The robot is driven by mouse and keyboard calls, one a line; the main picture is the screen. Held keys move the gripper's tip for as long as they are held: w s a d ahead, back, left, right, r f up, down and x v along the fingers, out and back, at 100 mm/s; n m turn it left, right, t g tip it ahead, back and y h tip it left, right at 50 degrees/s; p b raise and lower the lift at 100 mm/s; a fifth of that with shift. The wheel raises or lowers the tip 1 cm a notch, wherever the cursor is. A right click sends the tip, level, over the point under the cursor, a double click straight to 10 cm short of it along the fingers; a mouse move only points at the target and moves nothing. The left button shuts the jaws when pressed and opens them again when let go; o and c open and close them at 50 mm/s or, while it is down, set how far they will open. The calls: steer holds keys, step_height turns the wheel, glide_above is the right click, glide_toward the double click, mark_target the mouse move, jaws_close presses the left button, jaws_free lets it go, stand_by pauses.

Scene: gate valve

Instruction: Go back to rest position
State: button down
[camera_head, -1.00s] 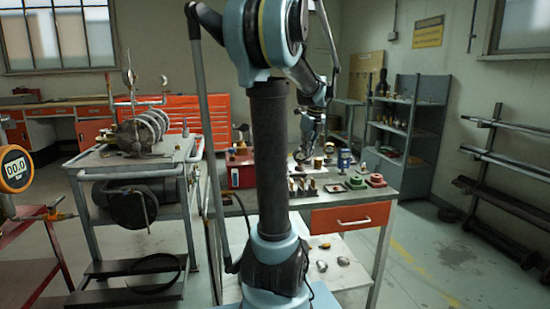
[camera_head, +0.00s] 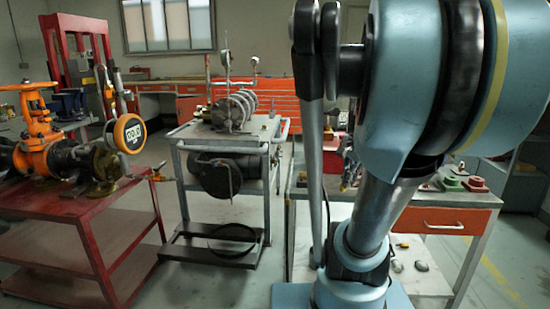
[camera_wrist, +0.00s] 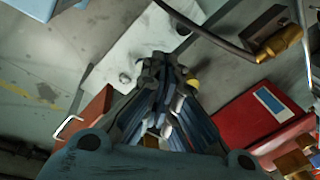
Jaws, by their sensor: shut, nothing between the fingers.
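My gripper (camera_wrist: 163,75) shows in the wrist view, pointing away from the camera, with its fingers together and nothing between them. It hangs above the workbench area, apart from the things below it. In the head view my large blue arm links fill the right side and hide most of the gripper. The orange gate valve (camera_head: 40,135) with its handwheel sits on a red table at the left of the head view. My gripper is well away from it.
A grey cart (camera_head: 225,148) stands in the middle. The workbench has an orange drawer (camera_head: 445,220). A red box (camera_wrist: 243,120) shows in the wrist view. Grey floor (camera_head: 205,275) is clear between the red table and cart.

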steer(key=s+a+f+n, duration=0.5)
steer(key=s+f+n, duration=0.5)
steer(key=n, duration=0.3)
steer(key=shift+s+a+f, duration=0.3)
steer(key=shift+w+f, duration=0.2)
steer(key=shift+w, duration=0.2)
stand_by(0.3)
